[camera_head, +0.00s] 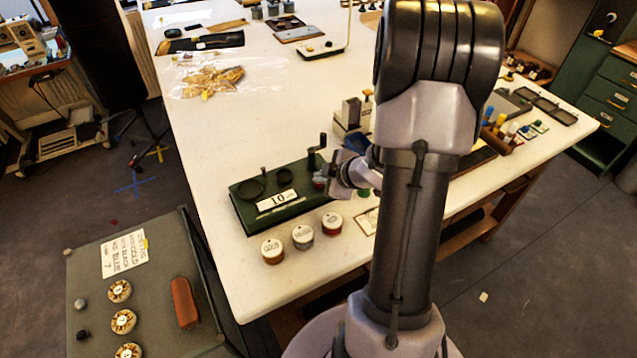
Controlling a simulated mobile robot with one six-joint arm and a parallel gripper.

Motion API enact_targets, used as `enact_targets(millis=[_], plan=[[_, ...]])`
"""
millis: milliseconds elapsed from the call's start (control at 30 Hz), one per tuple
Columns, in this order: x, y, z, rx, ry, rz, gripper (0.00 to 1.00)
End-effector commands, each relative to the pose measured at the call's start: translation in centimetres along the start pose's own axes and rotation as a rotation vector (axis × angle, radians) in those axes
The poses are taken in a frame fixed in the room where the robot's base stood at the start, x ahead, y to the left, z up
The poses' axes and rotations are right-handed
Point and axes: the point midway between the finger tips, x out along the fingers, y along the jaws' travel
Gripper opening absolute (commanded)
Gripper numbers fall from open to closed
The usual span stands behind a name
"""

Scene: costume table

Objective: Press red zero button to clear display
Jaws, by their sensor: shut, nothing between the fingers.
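A dark green counter box (243,212) lies on the white table near its front left edge. Its white display (277,199) reads what looks like 10. Two dark round parts and an upright dark crank (316,153) sit on its top. My gripper (328,179) is shut and empty at the right end of the box. A small patch of red, possibly the zero button (319,184), shows right by the fingertips. It is mostly hidden, and I cannot tell whether the fingers touch it.
Three labelled round tins (303,236) stand in front of the box. A small beige machine (352,116) stands behind my gripper. My arm hides much of the table's right side. The table (205,150) is clear left of the box.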

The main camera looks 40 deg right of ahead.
Motion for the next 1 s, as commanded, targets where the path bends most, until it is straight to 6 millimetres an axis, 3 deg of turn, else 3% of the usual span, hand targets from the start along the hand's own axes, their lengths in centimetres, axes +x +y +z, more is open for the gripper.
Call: enact_targets(millis=[533, 1000], plan=[[0.2, -0.1, 0.1, 0.0, 0.0, 0.0, 0.0], [-1.0, 0.8, -0.8, 0.0, 0.0, 0.0, 0.0]])
